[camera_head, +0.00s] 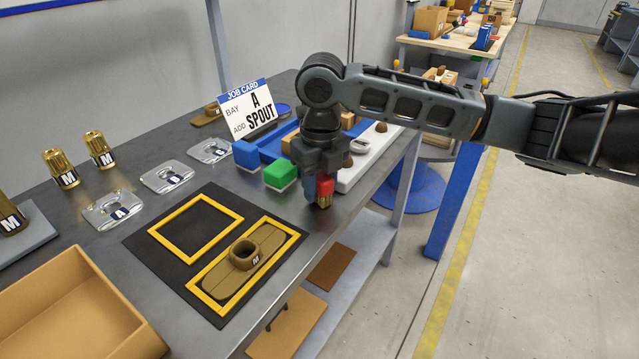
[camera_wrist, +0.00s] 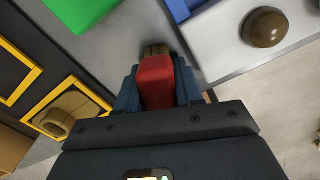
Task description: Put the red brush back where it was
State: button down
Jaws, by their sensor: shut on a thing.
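The red brush (camera_head: 325,186) hangs below my gripper (camera_head: 317,190), its tan bristles pointing down. My gripper is shut on it and holds it near the right edge of the grey table, right of the black mat. In the wrist view the brush (camera_wrist: 155,82) sits between the blue fingers of my gripper (camera_wrist: 158,92), bristles away from the camera. I cannot tell whether the bristles touch the table. A green block (camera_head: 280,175) and a blue block (camera_head: 246,154) stand to the left, beside a blue tray (camera_head: 272,150). My gripper hides part of that area.
A white board (camera_head: 376,160) with a brown knob lies behind my gripper. Clear plates, brass parts, a job card (camera_head: 248,110) and a cardboard box (camera_head: 80,315) stand around.

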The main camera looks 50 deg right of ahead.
aim_at(321, 174)
jog(key=shift+f, duration=0.25)
jog(key=c, duration=1)
grip_release()
jog(key=r, duration=1.2)
jog(key=shift+s+r, duration=0.15)
jog(key=shift+s, duration=0.05)
